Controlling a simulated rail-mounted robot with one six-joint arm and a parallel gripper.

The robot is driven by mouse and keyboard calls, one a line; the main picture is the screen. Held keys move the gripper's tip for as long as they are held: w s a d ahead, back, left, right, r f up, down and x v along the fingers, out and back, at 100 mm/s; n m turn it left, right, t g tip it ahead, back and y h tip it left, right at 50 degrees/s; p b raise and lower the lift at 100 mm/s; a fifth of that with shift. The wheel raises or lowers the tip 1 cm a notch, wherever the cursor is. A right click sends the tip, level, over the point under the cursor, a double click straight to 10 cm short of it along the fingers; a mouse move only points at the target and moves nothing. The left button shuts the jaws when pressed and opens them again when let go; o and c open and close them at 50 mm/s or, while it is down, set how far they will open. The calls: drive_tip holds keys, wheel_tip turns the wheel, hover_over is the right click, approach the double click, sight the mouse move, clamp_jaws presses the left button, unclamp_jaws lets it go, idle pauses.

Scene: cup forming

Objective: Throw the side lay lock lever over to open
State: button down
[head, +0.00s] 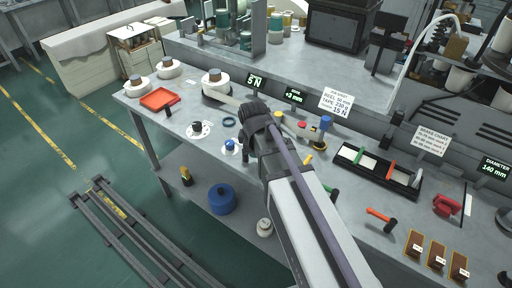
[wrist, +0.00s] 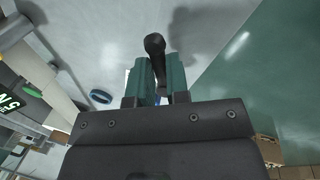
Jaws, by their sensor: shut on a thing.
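A black lever with a rounded knob (wrist: 154,46), which I take to be the side lay lock lever, stands between my gripper's two green fingers in the wrist view. My gripper (wrist: 157,78) is shut on it, and the knob sticks out beyond the fingertips. In the head view my dark gripper (head: 256,112) is over the middle of the grey bench (head: 180,122), near its front edge. The lever cannot be made out there, and my arm covers the bench behind the gripper. Whether the lever is at open or locked cannot be told.
A blue ring (head: 229,121) and a white disc (head: 200,130) lie left of my gripper. White reels (head: 216,79) and an orange tray (head: 160,99) are farther left. A black divided tray (head: 377,168) and an orange-headed hammer (head: 382,216) lie to the right. Small displays (head: 295,96) stand behind.

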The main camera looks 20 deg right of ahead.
drive_tip(key=m, duration=0.3)
drive_tip(key=s+a+m, duration=0.1)
drive_tip(key=m, duration=0.1)
drive_tip(key=shift+g+h, duration=0.3)
drive_tip(key=shift+h, duration=0.1)
drive_tip(key=shift+s, duration=0.1)
drive_tip(key=c, duration=1.1)
unclamp_jaws()
wheel_tip(320, 180, up, 11)
drive_tip(key=s+a+p, duration=0.1)
drive_tip(key=p, duration=0.9)
drive_tip(key=shift+a+f+p, duration=0.2)
drive_tip(key=shift+a+p, duration=0.1)
drive_tip(key=shift+a, duration=0.1)
drive_tip(key=shift+s, duration=0.1)
drive_tip(key=s+d+m+g+y, duration=0.1)
drive_tip(key=s+d+m, duration=0.1)
drive_tip(key=s+m, duration=0.5)
drive_tip(key=shift+s+d+f+m+y, duration=0.15)
drive_tip(key=shift+s+m+y, duration=0.25)
drive_tip(key=shift+s, duration=0.85)
